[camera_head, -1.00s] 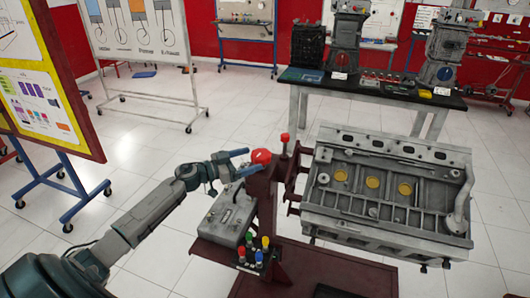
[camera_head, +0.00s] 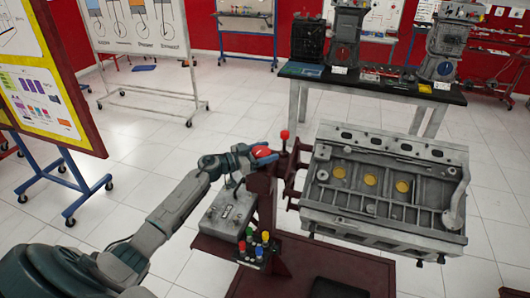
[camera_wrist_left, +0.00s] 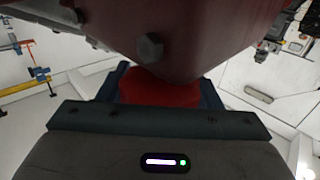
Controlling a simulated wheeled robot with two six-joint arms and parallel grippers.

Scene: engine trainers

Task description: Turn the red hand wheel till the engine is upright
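The red hand wheel (camera_head: 262,152) is at the left end of the dark red engine stand (camera_head: 262,195). My left gripper (camera_head: 255,155) is at the wheel. In the left wrist view its two fingers (camera_wrist_left: 160,90) stand on either side of the red wheel (camera_wrist_left: 160,94), with no clear gap seen; whether they grip it is unclear. The stand hides part of the wheel there. The grey engine (camera_head: 385,190) hangs on the right side of the stand, tilted, with a broad face bearing gold discs towards me. My right gripper is not in view.
A red-knobbed lever (camera_head: 284,136) rises near the wheel. A black-topped table (camera_head: 425,93) with engine parts stands behind.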

